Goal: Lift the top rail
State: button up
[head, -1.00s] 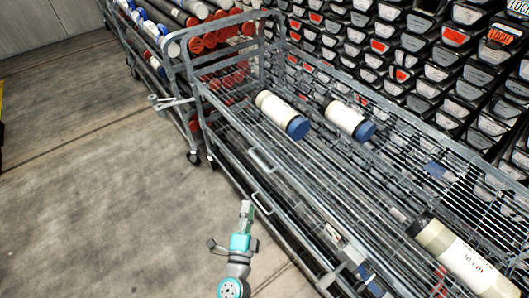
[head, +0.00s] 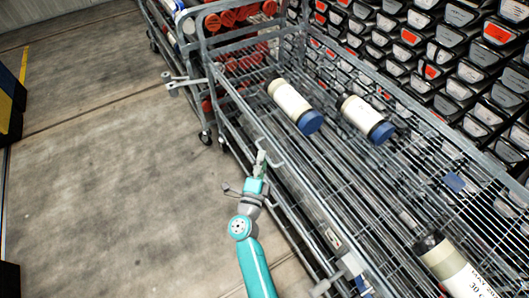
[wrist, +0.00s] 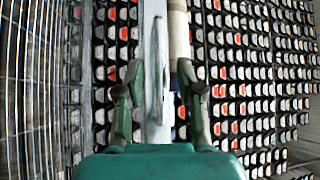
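The top rail (head: 303,190) is a long grey metal bar along the near upper edge of a wire cart. A bent grey handle (head: 271,152) is on it. My gripper (head: 260,158) is beside this handle, on the aisle side. In the wrist view, my gripper's two green-grey fingers (wrist: 158,95) are apart, with the pale rail (wrist: 153,25) running upright behind the gap. A thin grey loop, apparently the handle, shows between the fingers. I cannot tell whether the fingers touch it.
White core liners with blue caps (head: 293,102) (head: 366,117) lie in the cart, and a larger one (head: 455,265) lies at lower right. Racks of dark trays (head: 420,50) stand behind. Another cart with red-capped tubes (head: 228,18) stands beyond. The floor at left (head: 100,180) is clear.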

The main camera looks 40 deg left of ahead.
jog(key=shift+x, duration=1.55)
grip_shut()
